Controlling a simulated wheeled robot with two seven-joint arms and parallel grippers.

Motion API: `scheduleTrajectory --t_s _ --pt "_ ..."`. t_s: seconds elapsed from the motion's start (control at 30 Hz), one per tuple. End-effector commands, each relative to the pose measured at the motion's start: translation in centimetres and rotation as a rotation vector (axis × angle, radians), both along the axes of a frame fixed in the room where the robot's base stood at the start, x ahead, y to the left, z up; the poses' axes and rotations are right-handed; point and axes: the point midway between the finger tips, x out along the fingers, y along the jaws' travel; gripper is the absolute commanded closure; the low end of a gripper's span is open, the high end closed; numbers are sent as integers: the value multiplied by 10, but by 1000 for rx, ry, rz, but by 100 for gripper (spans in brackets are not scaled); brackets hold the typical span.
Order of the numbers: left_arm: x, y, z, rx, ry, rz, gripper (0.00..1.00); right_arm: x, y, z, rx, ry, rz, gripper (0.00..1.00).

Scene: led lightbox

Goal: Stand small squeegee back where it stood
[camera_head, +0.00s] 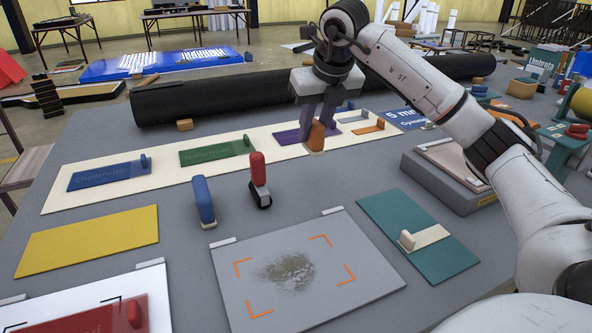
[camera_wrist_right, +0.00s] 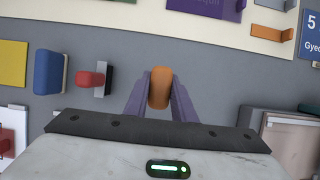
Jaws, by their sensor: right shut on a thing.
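My right gripper (camera_head: 318,124) is shut on a small tool with an orange handle and a pale lower end, which I take to be the small squeegee (camera_head: 316,138). It hangs upright near the front edge of the long cream board. In the right wrist view the orange handle (camera_wrist_right: 160,87) sits between the two purple-grey fingers. I cannot tell whether its lower end touches anything. A red tool with a black base (camera_head: 259,180) and a blue block-like tool (camera_head: 204,200) stand on the grey table to its left. My left gripper is not in view.
The cream board (camera_head: 60,199) carries blue, green, purple and orange plates. A grey panel with a smudge and orange corner marks (camera_head: 300,300) lies in front. A teal plate (camera_head: 450,253) is at right, a yellow plate (camera_head: 88,240) at left. A black roll (camera_head: 230,97) lies behind.

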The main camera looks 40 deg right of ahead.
Motion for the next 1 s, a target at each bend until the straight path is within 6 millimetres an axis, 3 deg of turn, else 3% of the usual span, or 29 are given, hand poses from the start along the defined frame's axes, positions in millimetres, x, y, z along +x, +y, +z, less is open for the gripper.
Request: scheduleTrajectory --t_s 0.2,0.47,0.63,1.0 --pt "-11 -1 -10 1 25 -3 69 -2 -1 -43 -2 6 -1 98" --pt "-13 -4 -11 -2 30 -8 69 -1 -1 -65 -2 3 -1 98" --pt "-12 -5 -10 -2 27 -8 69 -1 -1 -89 -1 5 -1 98" --pt "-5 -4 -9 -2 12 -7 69 -1 0 -97 0 1 0 98"
